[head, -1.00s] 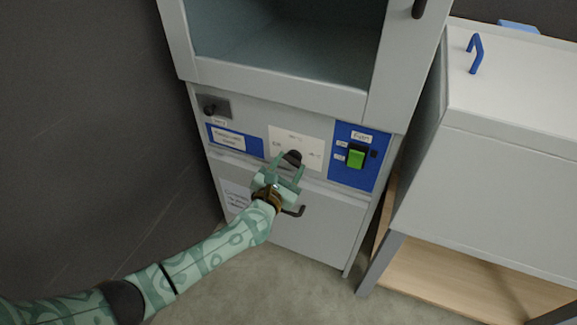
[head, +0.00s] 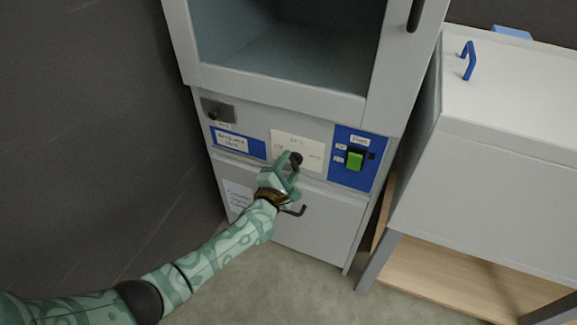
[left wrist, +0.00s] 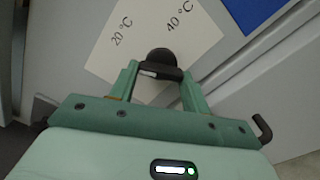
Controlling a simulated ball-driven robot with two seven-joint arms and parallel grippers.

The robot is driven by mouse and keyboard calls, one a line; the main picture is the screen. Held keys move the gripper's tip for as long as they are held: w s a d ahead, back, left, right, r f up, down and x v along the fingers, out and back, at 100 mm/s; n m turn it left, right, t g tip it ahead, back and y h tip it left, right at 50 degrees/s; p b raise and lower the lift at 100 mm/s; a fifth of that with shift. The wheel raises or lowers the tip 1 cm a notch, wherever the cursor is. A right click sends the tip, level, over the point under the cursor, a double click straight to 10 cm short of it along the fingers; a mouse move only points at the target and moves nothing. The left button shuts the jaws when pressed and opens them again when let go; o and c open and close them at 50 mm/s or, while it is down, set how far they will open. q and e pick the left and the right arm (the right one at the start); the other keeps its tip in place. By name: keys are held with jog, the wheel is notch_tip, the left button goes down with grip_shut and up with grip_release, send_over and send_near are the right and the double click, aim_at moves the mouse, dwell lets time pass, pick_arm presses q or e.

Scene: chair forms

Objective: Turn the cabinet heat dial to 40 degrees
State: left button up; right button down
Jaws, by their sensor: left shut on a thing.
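The black heat dial (head: 297,157) sits on a white label plate (head: 313,149) in the middle of the cabinet's front panel. My left gripper (head: 291,161) is at the dial and shut on it. In the left wrist view, the round part of the dial (left wrist: 162,56) shows beyond its black bar, which lies between my two green fingers. A white mark shows near the bar's left end. The plate reads 20 °C on the left and 40 °C on the right. The fingers partly hide the dial in the head view. My right gripper is not in view.
A blue panel with a green switch (head: 355,160) is right of the dial. A dark latch (head: 215,112) is at the panel's upper left. A black door handle (head: 296,211) is just below my gripper. A grey box with a blue handle (head: 468,60) stands at the right.

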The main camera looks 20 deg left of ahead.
pick_arm(q)
jog(key=m+p, duration=0.1)
jog(key=m, duration=0.3)
jog(key=m+p, duration=0.1)
jog(key=m, duration=0.4)
jog(key=m+p, duration=0.1)
jog(key=m, duration=0.3)
jog(key=shift+s+d+r+m, duration=0.1)
jog(key=shift+r+m, duration=0.15)
jog(key=shift+m, duration=1.05)
jog(key=m, duration=0.2)
jog(key=shift+m+p, duration=0.3)
jog(key=shift+m, duration=0.1)
jog(key=shift+d+m, duration=0.1)
jog(key=shift+m, duration=0.4)
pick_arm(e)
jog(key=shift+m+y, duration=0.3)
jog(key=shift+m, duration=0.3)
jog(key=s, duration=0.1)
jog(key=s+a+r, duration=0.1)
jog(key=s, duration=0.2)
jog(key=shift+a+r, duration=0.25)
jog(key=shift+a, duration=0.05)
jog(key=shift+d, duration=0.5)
